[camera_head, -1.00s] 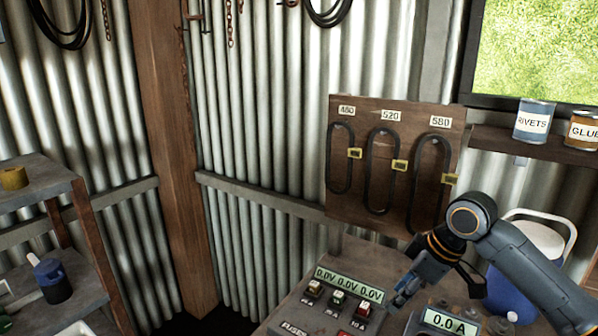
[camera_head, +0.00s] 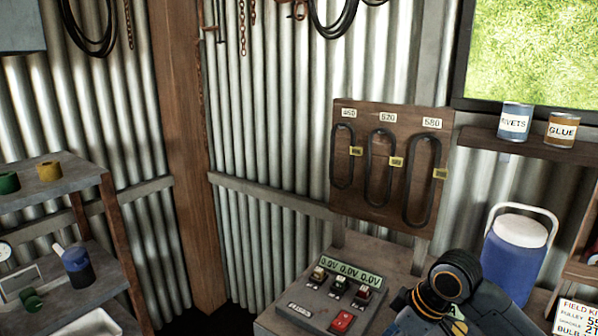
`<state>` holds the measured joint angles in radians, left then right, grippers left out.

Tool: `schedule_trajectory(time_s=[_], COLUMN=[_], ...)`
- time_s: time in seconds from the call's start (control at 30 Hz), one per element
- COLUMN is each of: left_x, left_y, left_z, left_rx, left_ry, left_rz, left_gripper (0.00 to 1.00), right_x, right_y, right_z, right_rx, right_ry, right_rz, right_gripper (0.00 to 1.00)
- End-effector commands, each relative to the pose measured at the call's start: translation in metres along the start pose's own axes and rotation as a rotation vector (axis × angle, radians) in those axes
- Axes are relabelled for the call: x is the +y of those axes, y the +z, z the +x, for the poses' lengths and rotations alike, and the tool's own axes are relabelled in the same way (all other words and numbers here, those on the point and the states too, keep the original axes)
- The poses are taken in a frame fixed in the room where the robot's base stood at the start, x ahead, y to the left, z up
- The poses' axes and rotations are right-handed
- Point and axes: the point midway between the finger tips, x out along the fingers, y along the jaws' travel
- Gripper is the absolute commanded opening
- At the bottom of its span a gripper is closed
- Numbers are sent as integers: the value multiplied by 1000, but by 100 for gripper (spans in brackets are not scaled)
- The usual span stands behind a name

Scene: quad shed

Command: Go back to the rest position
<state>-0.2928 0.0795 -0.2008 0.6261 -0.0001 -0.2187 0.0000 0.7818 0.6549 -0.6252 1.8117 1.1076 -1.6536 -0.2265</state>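My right arm comes in at the lower right, over the bench (camera_head: 385,255). Its dark wrist with a yellow band shows, and my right gripper (camera_head: 402,322) is small and partly cut off at the bottom edge. I cannot tell whether its fingers are open or shut. I see nothing hanging from it. My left arm and gripper are not in view.
A fuse tester (camera_head: 335,290) with a red part (camera_head: 341,321) stands left of my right arm. A blue cooler (camera_head: 515,255) is to the right. A belt board (camera_head: 385,165) is behind. Shelves (camera_head: 60,190) stand at the left. A shelf holds tins (camera_head: 515,122).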

Motion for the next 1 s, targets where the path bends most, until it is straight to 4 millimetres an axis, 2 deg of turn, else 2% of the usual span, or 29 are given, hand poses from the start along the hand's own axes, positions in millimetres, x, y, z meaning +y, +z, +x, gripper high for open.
schedule_trajectory(time_s=[0.03, 0.17, 0.27, 0.4, 0.5, 0.7, 1.0], left_x=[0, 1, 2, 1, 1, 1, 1], left_y=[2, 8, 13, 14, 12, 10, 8], left_z=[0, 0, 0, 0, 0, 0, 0], left_rx=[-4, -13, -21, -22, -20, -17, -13], left_ry=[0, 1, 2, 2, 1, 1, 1], left_rz=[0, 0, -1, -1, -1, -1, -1], left_gripper=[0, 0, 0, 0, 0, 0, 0], right_x=[-11, -36, -64, -106, -133, -168, -195], right_y=[3, 12, 23, 47, 71, 125, 190], right_z=[12, 40, 64, 92, 104, 107, 94], right_rx=[2, 12, 28, 58, 67, 45, -32], right_ry=[-8, -7, -4, 18, 47, 129, 236], right_rz=[2, 22, 58, 158, 259, 464, 664], right_gripper=[44, 44, 44, 44, 44, 44, 44])
